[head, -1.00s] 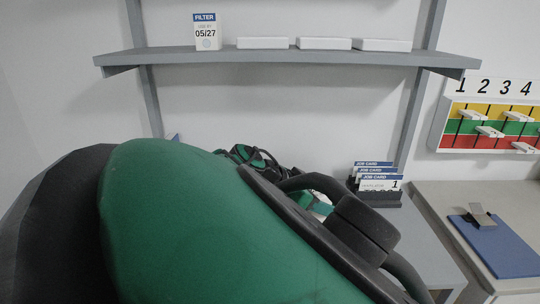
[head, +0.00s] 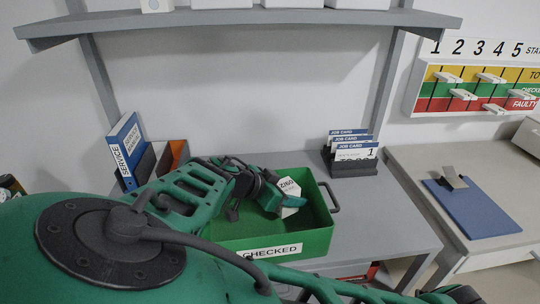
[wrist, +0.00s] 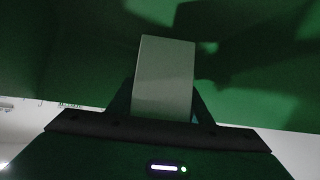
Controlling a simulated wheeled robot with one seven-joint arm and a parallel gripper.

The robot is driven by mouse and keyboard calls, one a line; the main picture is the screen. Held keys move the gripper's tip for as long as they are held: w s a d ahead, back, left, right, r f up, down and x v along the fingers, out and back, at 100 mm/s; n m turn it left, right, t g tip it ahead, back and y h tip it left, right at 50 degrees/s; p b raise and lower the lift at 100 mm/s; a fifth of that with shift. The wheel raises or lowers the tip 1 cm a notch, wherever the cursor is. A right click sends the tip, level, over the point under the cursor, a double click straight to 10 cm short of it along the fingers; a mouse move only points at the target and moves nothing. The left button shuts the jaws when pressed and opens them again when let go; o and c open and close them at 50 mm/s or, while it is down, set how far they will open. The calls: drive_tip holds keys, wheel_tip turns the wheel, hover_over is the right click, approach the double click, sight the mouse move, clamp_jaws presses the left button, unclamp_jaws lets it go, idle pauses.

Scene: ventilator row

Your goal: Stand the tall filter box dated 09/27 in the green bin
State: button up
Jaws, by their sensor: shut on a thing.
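The green bin (head: 325,233), labelled CHECKED, stands open on the grey table. My gripper (head: 280,199) is at the bin and is shut on a pale filter box (head: 291,188). The box looks tilted in the head view. Its printed date is turned and partly covered, so I cannot read it fully. In the wrist view the box (wrist: 165,65) sticks out between the fingers (wrist: 164,105), with green bin walls around it. I cannot tell whether its lower end touches the bin floor.
A blue service binder (head: 126,150) stands at the table's left. A job card holder (head: 352,160) stands behind the bin to the right. A grey shelf (head: 240,20) runs above, with white boxes cut off by the frame. A side counter holds a blue clipboard (head: 472,208).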

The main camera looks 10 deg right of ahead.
drive_tip(key=shift+f, duration=1.55)
drive_tip(key=o, duration=1.1)
drive_tip(key=shift+c, duration=0.2)
drive_tip(key=v, duration=1.2)
